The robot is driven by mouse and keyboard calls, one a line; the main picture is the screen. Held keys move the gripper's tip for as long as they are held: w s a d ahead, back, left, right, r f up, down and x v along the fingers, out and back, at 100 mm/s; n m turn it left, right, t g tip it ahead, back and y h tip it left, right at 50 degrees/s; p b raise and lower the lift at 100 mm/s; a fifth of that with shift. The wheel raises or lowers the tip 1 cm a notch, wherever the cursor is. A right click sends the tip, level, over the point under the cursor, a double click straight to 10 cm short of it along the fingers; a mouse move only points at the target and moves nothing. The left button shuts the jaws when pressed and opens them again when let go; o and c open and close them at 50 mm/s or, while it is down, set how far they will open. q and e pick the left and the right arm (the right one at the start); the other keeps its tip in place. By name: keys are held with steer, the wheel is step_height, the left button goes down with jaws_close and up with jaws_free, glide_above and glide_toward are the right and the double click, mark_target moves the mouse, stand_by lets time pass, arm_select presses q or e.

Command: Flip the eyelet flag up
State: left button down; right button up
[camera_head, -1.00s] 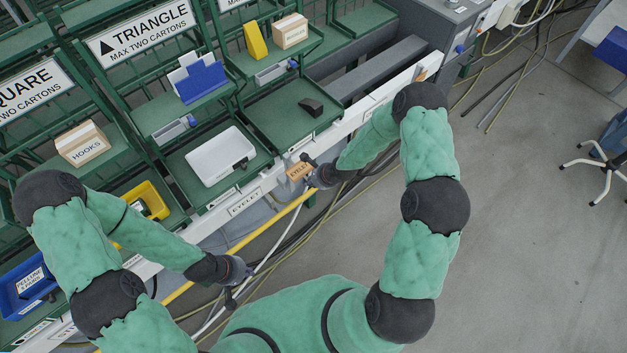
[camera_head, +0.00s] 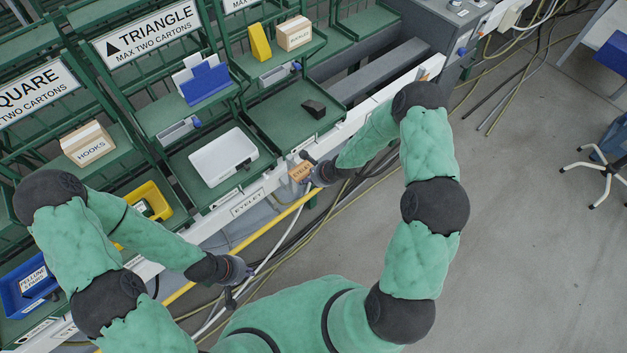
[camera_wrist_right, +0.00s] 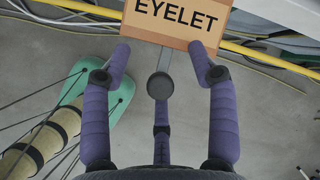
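The eyelet flag is a tan plate marked EYELET (camera_wrist_right: 180,18) at the top of the right wrist view. It also shows in the head view (camera_head: 300,172), at the shelf's front rail beside my right gripper (camera_head: 320,172). In the wrist view my right gripper (camera_wrist_right: 160,62) is open, its two purple side fingers spread near the flag's lower edge. Whether anything touches is unclear. My left gripper (camera_head: 238,285) hangs in front of the rail; its fingers are too small to read.
A white tray (camera_head: 205,170) and a dark block (camera_head: 314,109) lie on the green shelves (camera_head: 275,115) behind the rail. A white EYELET label (camera_head: 247,202) is on the rail. A yellow pipe (camera_head: 255,236) and cables run below it.

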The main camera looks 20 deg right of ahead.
steer(key=shift+w+d+r, duration=0.15)
steer(key=shift+d, duration=0.05)
steer(key=shift+d+r, duration=0.1)
steer(key=shift+r, duration=0.1)
steer(key=v, duration=1.1)
steer(key=shift+s, duration=0.5)
